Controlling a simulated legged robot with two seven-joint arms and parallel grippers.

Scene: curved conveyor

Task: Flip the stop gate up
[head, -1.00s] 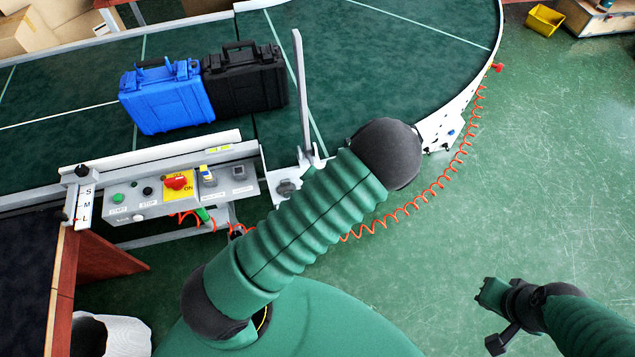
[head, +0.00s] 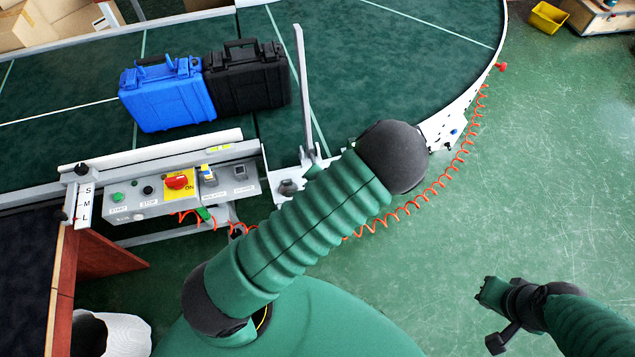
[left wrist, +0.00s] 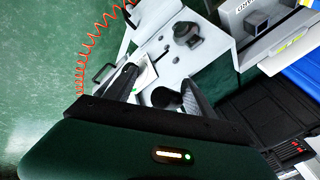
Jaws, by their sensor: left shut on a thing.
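The stop gate (head: 303,90) is a long pale bar at the conveyor's near edge, right of the cases in the head view. It reaches from a white bracket toward the far side; I cannot tell its exact tilt. My left arm covers my left gripper in the head view. In the left wrist view my left gripper (left wrist: 160,95) has its fingers closed around a part by the white bracket (left wrist: 205,55), apparently the gate's lower end, mostly hidden by the fingers. My right gripper (head: 488,292) hangs over the floor at lower right, away from everything; its jaws are unclear.
A blue case (head: 165,95) and a black case (head: 248,78) stand side by side on the green belt (head: 380,60), left of the gate. A control box (head: 150,195) with buttons is at the near edge. A red coiled cable (head: 462,150) hangs along the curve.

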